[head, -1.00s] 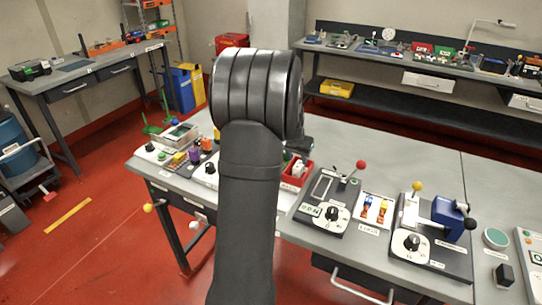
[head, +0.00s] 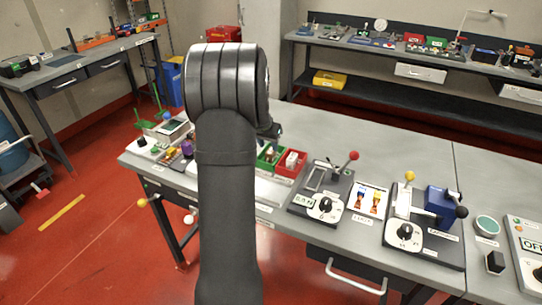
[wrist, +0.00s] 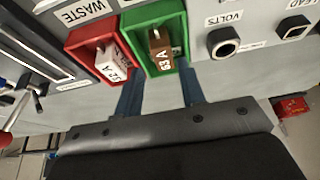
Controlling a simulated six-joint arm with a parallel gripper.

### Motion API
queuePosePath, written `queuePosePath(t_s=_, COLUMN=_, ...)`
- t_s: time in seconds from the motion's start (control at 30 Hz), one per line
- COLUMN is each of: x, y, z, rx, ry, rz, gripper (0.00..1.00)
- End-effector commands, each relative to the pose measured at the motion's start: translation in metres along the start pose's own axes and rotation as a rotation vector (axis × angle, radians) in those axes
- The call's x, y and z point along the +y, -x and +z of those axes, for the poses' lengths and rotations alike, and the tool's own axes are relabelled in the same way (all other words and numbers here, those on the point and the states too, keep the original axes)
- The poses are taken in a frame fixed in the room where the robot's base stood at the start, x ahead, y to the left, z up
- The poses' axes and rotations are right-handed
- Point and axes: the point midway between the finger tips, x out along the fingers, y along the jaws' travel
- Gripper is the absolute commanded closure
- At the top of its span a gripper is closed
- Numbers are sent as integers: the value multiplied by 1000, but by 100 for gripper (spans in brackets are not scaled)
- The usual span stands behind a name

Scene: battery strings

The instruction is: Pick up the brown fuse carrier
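The brown fuse carrier (wrist: 158,52), marked 63 A, sits in a green bin (wrist: 181,30) in the wrist view.
A red bin (wrist: 77,43), labelled WASTE, stands left of the green bin with a white carrier (wrist: 108,62) in it. A lever device (head: 322,195) stands on the bench beyond the red bin.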

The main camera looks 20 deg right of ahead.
Motion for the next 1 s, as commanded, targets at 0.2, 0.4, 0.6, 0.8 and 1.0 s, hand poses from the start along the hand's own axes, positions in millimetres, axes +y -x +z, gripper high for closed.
queuePosePath(t_s=0.2, x=0, y=-16, z=-1, rx=1, ry=-1, rz=0, gripper=64)
queuePosePath(t_s=0.4, x=-2, y=-39, z=-5, rx=-1, ry=-1, rz=1, gripper=64)
queuePosePath(t_s=0.6, x=-3, y=-63, z=-8, rx=0, ry=-1, rz=0, gripper=64)
queuePosePath(t_s=0.8, x=-3, y=-68, z=-8, rx=2, ry=-1, rz=-1, gripper=64)
queuePosePath(t_s=1.0, x=-3, y=-67, z=-8, rx=1, ry=-1, rz=0, gripper=81)
